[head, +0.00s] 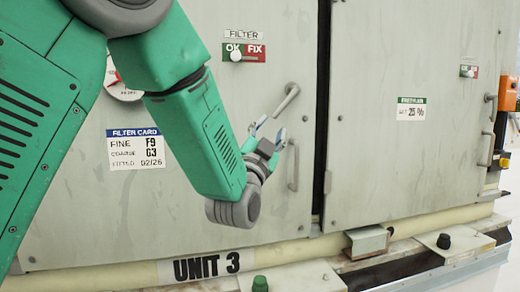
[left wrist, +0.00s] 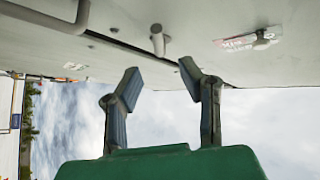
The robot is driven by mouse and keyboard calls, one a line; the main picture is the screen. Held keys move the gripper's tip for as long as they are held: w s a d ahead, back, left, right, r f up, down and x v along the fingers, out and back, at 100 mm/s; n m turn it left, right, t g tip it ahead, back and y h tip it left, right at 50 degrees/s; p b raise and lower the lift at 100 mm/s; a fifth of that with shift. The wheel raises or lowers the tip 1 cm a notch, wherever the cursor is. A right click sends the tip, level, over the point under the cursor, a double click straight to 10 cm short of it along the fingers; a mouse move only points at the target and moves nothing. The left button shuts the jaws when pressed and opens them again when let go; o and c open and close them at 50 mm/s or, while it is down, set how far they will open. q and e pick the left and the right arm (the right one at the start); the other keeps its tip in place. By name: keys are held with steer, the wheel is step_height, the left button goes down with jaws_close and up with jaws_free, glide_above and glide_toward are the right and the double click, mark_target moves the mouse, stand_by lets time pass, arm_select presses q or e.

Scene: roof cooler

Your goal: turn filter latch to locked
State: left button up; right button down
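The filter latch (head: 287,100) is a short grey lever on the pale cabinet door (head: 200,225) under the FILTER label. It slants up to the right, and in the left wrist view the latch (left wrist: 158,40) sticks out of the door beyond my fingertips. My left gripper (head: 269,130) is open just below and left of the latch. In the left wrist view its two blue-grey fingers (left wrist: 161,75) are spread with nothing between them, apart from the latch. My right gripper is not in view.
A vertical door handle (head: 293,167) stands just right of and below my left gripper. Above is an OK/FIX indicator (head: 246,53) with a white knob. A dark gap separates this door from the right door (head: 410,165). A ledge with bolts (head: 443,241) runs below.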

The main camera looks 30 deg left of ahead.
arm_select(q)
steer(key=s+f+b, duration=0.2)
steer(key=s, duration=0.3)
steer(key=shift+s+d+f, duration=0.15)
steer(key=shift+s+d, duration=0.2)
steer(key=shift+d, duration=0.05)
steer(key=shift+b, duration=0.3)
